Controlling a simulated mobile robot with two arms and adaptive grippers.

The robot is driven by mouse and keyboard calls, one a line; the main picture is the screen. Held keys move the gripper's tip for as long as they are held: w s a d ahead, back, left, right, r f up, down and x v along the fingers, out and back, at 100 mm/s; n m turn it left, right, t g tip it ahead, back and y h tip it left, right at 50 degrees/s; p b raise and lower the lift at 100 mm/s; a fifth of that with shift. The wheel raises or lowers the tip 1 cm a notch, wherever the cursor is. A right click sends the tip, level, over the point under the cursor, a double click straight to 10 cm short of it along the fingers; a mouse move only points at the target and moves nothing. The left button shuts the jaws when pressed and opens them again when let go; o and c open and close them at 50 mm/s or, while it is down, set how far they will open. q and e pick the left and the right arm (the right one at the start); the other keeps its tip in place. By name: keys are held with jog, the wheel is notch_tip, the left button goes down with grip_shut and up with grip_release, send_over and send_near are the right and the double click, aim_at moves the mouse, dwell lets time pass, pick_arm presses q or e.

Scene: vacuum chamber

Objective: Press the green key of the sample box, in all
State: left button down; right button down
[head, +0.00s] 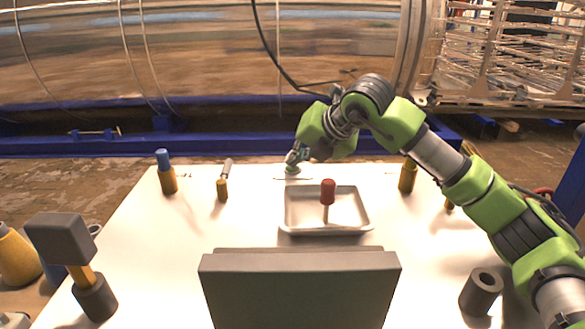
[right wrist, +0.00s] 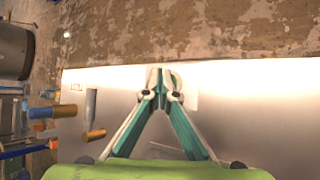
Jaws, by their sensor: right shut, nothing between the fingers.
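My right gripper (head: 292,171) is at the far edge of the white table, left of and beyond the tray, pointing down. In the right wrist view its teal fingers (right wrist: 163,78) meet at the tips, shut and empty. A paler flat patch (right wrist: 190,88) shows just beside the fingertips; in the head view a thin pale outline lies under them. I cannot tell whether this is the sample box. No green key can be made out apart from the teal fingers, which may cover it. My left gripper is not in view.
A white tray (head: 287,214) with a red-handled tool (head: 328,190) is mid-table. A dark grey box (head: 300,290) fills the front centre. A mallet (head: 62,240), a blue-topped tool (head: 166,173), an orange-handled tool (head: 222,189) and a hollow grey cylinder (head: 482,291) stand around.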

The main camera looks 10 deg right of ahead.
aim_at(295, 168)
jog(key=shift+f, duration=0.25)
dwell(0.4)
jog(key=shift+r, duration=0.9)
jog(key=shift+r+p, duration=1.45)
jog(key=shift+r, duration=1.15)
jog(key=shift+f, duration=0.15)
